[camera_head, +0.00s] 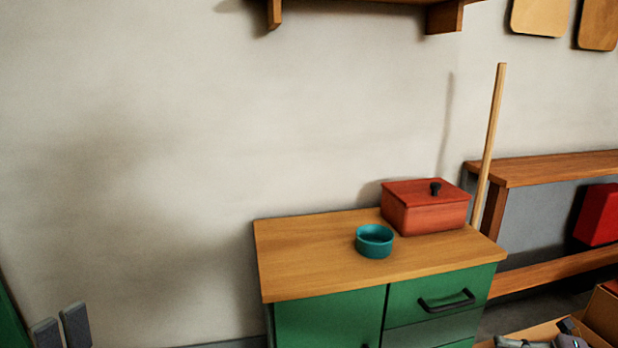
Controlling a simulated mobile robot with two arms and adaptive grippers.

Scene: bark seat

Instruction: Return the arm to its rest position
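My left gripper (61,329) shows at the bottom left corner. Its two grey finger pads point upward with a narrow gap between them, and nothing shows in the gap. It is well to the left of the green cabinet and apart from it. The rest of the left arm is below the picture.
A wood-topped green cabinet (300,270) carries a teal bowl (374,242) and a lidded red box (425,209). A wooden pole (490,140) stands behind its right end. A wooden shelf unit (550,168) stands right. Grey items (570,341) lie bottom right.

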